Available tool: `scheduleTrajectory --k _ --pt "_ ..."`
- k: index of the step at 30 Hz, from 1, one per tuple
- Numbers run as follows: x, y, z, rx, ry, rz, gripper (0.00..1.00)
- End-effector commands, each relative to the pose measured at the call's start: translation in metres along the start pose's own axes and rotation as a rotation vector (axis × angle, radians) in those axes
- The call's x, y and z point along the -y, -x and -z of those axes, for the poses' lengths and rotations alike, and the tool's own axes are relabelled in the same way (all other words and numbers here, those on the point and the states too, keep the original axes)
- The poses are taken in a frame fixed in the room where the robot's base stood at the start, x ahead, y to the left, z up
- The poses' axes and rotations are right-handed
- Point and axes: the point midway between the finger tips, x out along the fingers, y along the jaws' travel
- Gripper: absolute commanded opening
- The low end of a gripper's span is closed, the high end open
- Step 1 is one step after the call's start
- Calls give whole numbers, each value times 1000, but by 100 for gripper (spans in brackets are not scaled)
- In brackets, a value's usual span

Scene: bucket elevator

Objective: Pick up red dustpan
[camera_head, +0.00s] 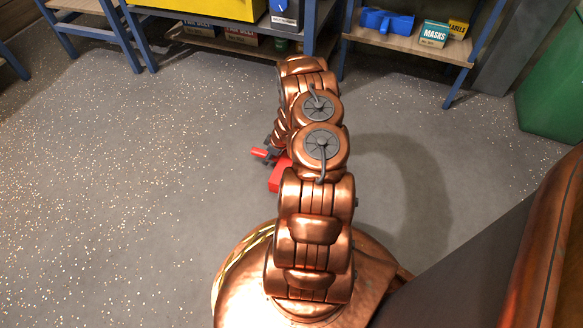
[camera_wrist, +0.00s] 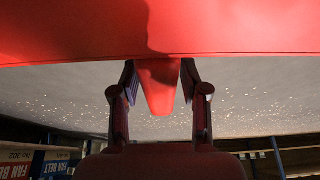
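The red dustpan (camera_head: 279,176) lies on the grey floor, mostly hidden behind my arm in the head view. In the wrist view its broad red body (camera_wrist: 70,35) fills the top, and its tapered handle (camera_wrist: 158,88) points down between my two fingers. My gripper (camera_wrist: 159,82) is open, one finger on each side of the handle. The fingertips are close to the handle's sides; I cannot tell whether they touch it. In the head view my gripper is mostly covered by my arm, with only a dark part showing beside the red.
Blue-framed shelves stand at the back, with a yellow bin (camera_head: 215,8), a masks box (camera_head: 433,34) and a blue tool (camera_head: 386,21). A green container (camera_head: 552,85) stands at the right. The speckled floor (camera_head: 130,180) to the left is clear.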

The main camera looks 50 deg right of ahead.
Motion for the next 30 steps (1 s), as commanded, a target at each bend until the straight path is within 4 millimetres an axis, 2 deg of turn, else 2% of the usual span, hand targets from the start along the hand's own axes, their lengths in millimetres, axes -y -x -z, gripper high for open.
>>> scheduleTrajectory --k 1,12,23,30 --pt "0 0 0 0 0 0 36" --pt "0 0 0 0 0 0 0" --pt "0 2 1 0 0 0 0" --pt "0 27 11 0 2 -1 0"
